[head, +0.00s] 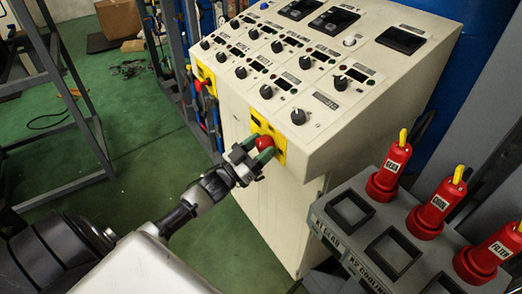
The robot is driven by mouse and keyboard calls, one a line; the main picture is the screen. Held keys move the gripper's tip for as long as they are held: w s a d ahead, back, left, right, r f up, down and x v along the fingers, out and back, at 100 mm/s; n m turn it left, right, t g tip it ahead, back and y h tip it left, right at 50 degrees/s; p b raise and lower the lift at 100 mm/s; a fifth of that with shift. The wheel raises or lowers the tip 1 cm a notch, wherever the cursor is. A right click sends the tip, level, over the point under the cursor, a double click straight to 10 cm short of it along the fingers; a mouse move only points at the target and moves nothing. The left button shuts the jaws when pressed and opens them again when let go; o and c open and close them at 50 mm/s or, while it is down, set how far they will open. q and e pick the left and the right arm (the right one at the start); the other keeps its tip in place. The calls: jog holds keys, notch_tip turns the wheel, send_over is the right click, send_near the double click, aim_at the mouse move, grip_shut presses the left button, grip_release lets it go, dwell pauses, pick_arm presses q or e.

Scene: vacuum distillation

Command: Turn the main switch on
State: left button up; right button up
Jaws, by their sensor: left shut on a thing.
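The main switch appears to be the red knob (266,142) on a yellow plate (281,156) on the front of a cream control cabinet (240,121). My left gripper (254,156) reaches it from the lower left. Its green-tipped fingers are shut around the red knob, one on each side, and hide part of it. The angle of the knob cannot be read. My right gripper is not in view.
A second red switch (203,84) on a yellow plate sits farther left on the cabinet. Black knobs and displays cover its sloped top. A grey rack (356,242) with red plugs (389,172) stands at right. Green floor (140,150) is open at left.

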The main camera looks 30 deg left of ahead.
pick_arm(q)
jog(key=m+h+b, duration=0.1)
jog(key=m, duration=0.2)
jog(key=m+g+h+b, duration=0.1)
jog(key=m, duration=0.1)
jog(key=shift+f+m+h, duration=0.1)
jog(key=shift+m+h, duration=0.3)
jog(key=m+g+h+b, duration=0.1)
jog(key=m, duration=0.1)
jog(key=m+g+h+b, duration=0.1)
jog(key=m, duration=0.2)
jog(key=m+g+b, duration=0.1)
jog(key=m+g, duration=0.1)
jog(key=m, duration=0.2)
jog(key=shift+a+m+h, duration=0.1)
jog(key=shift+m+h, duration=0.3)
jog(key=shift+m+g+b, duration=0.7)
jog(key=shift+m+g, duration=0.4)
jog(key=shift+m, duration=1.3)
jog(key=o, duration=0.9)
